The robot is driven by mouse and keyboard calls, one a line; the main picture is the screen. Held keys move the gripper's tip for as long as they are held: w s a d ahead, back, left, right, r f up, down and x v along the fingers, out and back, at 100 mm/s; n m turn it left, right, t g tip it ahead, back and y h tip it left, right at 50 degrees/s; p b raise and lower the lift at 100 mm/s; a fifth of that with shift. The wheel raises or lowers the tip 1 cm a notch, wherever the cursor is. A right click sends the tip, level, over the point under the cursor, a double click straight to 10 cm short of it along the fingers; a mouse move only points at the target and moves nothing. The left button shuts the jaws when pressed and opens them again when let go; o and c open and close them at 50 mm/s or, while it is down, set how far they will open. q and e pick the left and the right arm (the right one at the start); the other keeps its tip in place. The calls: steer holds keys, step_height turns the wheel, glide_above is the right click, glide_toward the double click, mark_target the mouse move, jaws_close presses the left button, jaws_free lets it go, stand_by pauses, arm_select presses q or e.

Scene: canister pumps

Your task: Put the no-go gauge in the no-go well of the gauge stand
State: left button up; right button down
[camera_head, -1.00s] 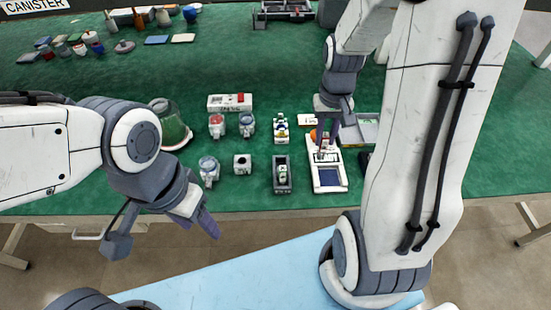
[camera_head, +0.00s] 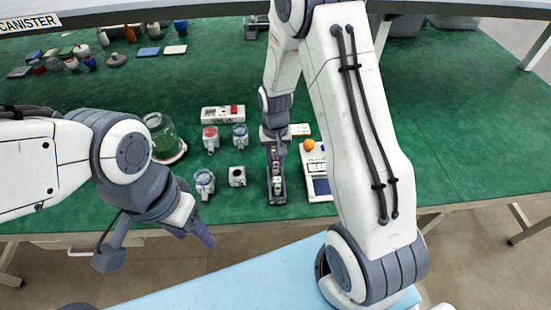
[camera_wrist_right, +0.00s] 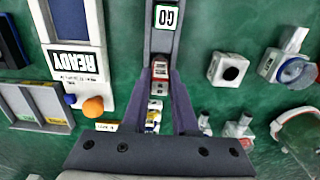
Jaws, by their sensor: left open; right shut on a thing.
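My right gripper (camera_head: 276,147) points down over the far end of the dark gauge stand (camera_head: 277,196). In the right wrist view the gripper (camera_wrist_right: 160,80) is shut on a small red-and-white piece, which I take for the no-go gauge (camera_wrist_right: 160,68). The stand (camera_wrist_right: 149,40) runs away from the fingers there, with a white, green-edged GO label (camera_wrist_right: 168,16) on it. The no-go well is hidden around the fingers, and I cannot tell whether the gauge is above or inside it. My left gripper (camera_head: 198,228) is open and empty in front of the table.
A white READY device (camera_head: 317,170) with an orange knob stands right of the stand. A small white block with a dark hole (camera_head: 237,176) and a clear-topped canister (camera_head: 204,183) stand left. Behind are a switch box (camera_head: 223,113) and two canister pumps (camera_head: 211,138).

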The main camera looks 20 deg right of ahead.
steer(key=shift+f, duration=0.4)
steer(key=shift+f, duration=0.1)
steer(key=c, duration=0.7)
jaws_free()
step_height(320, 180, up, 12)
steer(key=f+b, duration=0.1)
steer(key=s+a+r+n, duration=0.6)
steer(key=s+a+r, duration=0.1)
steer(key=s+a, duration=0.55)
steer(key=s+n, duration=0.1)
steer(key=s, duration=0.2)
steer(key=s+a+r+n, duration=0.1)
steer(key=s+n, duration=0.1)
steer(key=s, duration=0.2)
steer(key=s+n+y, duration=0.1)
steer(key=s, duration=0.3)
steer(key=shift+a+r+n, duration=0.15)
steer(key=shift+a+n, duration=0.1)
steer(key=shift+n, duration=0.05)
